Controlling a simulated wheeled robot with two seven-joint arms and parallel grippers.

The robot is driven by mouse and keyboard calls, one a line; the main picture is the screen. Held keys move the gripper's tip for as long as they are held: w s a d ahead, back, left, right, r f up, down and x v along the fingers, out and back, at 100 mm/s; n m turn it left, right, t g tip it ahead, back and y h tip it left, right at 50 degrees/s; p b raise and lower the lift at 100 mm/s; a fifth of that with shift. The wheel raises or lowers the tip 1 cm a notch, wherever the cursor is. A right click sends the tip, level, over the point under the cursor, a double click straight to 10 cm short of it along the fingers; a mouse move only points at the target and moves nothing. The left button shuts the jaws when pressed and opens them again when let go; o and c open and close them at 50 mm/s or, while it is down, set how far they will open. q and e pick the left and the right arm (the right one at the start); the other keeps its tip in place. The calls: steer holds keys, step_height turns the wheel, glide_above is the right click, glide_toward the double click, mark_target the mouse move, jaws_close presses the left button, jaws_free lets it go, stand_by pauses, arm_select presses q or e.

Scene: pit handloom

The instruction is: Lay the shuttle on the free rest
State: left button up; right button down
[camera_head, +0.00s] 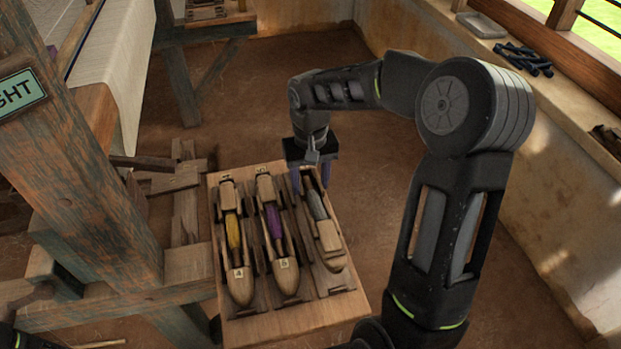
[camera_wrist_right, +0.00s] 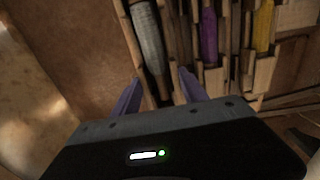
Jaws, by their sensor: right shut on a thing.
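A wooden shuttle with a grey bobbin (camera_head: 318,205) is at the right-hand rest of the wooden stand (camera_head: 300,320). It also shows in the right wrist view (camera_wrist_right: 149,40). My right gripper (camera_head: 312,180) is shut on its far end; in the wrist view the purple fingers (camera_wrist_right: 160,84) are on either side of it. The shuttle lies roughly along the rest; I cannot tell whether it touches. A shuttle with yellow yarn (camera_head: 233,235) and one with purple yarn (camera_head: 275,220) lie in the left and middle rests. My left gripper is not seen.
The loom's thick wooden post (camera_head: 80,190) and white cloth (camera_head: 118,70) stand left of the stand. At the right is a wall with a sill holding a grey tray (camera_head: 481,25) and dark rods (camera_head: 523,60). The earth floor (camera_head: 240,110) beyond the stand is clear.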

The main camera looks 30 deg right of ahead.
steer(key=shift+f+b, duration=1.7)
steer(key=shift+f, duration=1)
steer(key=c, duration=0.5)
jaws_free()
steer(key=shift+r+p, duration=3.05)
steer(key=shift+r, duration=1)
